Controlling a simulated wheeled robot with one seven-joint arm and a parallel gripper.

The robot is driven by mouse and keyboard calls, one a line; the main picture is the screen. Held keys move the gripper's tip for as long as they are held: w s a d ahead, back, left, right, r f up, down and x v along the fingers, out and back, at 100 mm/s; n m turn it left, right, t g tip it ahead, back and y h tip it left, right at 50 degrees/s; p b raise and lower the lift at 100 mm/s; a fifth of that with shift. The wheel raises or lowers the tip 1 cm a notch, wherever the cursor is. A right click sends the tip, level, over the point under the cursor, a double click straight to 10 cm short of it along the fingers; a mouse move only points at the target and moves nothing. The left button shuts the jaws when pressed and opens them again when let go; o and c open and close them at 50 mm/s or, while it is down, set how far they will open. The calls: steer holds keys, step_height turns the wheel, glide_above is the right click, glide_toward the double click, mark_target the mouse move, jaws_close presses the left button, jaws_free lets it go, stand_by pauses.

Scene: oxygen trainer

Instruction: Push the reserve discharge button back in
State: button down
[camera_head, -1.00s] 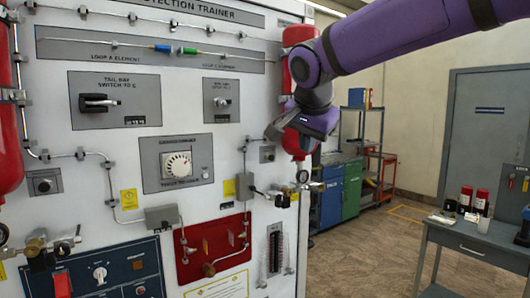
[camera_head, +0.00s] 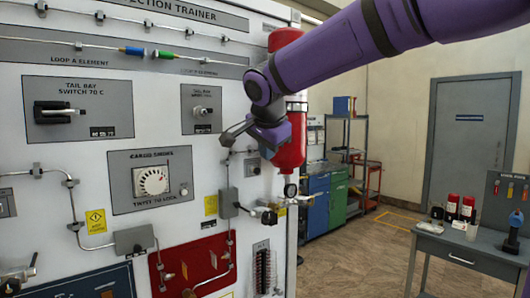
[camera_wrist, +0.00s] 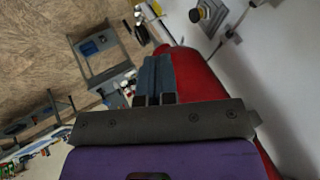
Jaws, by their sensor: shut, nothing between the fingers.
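A round knob-like button (camera_wrist: 204,12) stands out from a plate near the top of the wrist view, apart from my fingers.
A grey table (camera_head: 470,250) with red cans stands at right. The floor between is clear.

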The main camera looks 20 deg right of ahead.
mark_target(259, 169)
steer(key=shift+w+d+f, duration=0.1)
steer(key=shift+w+f, duration=0.95)
steer(key=shift+w, duration=0.3)
steer(key=shift+w+d+f, duration=0.1)
steer(key=shift+w+f, duration=0.95)
steer(key=shift+w, duration=0.3)
steer(key=shift+w+f, duration=1.05)
steer(key=shift+w, duration=0.3)
